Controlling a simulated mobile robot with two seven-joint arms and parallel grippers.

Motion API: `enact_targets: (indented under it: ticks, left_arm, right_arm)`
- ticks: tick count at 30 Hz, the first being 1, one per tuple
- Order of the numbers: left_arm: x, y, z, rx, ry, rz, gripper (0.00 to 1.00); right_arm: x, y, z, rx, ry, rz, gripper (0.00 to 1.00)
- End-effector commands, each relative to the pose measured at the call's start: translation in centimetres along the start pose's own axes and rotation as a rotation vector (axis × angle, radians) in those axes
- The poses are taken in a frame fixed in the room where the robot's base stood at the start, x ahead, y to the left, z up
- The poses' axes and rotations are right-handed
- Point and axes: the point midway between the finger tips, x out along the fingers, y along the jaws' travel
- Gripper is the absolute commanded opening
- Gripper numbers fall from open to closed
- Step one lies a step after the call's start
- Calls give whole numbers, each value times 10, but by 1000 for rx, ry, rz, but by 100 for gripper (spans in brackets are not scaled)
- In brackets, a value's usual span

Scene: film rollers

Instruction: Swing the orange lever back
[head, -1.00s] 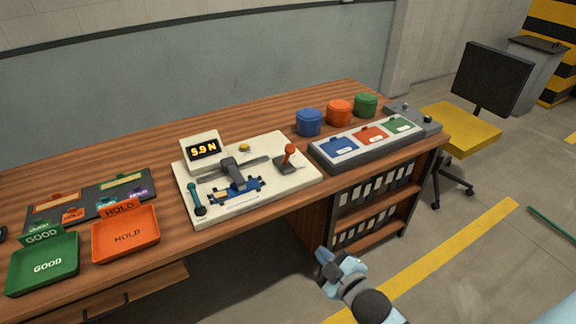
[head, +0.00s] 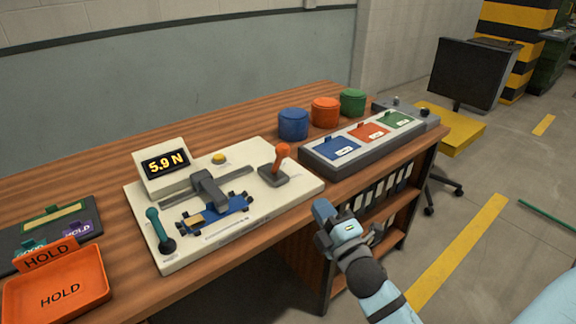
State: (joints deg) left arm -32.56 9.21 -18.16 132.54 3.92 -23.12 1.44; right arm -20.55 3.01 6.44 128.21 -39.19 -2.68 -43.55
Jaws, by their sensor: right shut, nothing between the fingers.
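The orange lever (head: 281,157) stands on a dark square base at the right end of the cream test fixture (head: 300,192) on the wooden bench. It looks close to upright, with its orange knob on top. My right gripper (head: 322,213) is in front of the bench edge, to the right of and nearer than the lever, and apart from it. Its fingers are shut and empty. My left gripper is out of view.
The fixture also carries a display (head: 165,163) reading 5.9 N, a teal lever (head: 158,228), a grey clamp (head: 209,189) and a blue roller carriage (head: 222,217). A grey console (head: 318,164) and coloured tubs stand right. An orange HOLD tray (head: 57,298) is at left.

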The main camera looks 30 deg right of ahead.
Motion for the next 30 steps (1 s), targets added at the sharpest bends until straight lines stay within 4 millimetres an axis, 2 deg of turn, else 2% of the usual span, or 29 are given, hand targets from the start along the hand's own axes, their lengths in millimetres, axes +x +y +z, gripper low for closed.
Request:
enact_targets:
  ticks: [7, 11, 24, 30]
  left_arm:
    - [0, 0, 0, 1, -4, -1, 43]
    - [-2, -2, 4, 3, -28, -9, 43]
    - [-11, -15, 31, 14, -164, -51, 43]
    - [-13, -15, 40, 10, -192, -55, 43]
  right_arm:
    - [2, 1, 0, 3, 1, 0, 0]
    - [14, 2, 0, 3, 2, 2, 0]
    - [104, 2, 0, 3, 1, 2, 0]
    - [130, 0, 0, 2, 1, 0, 0]
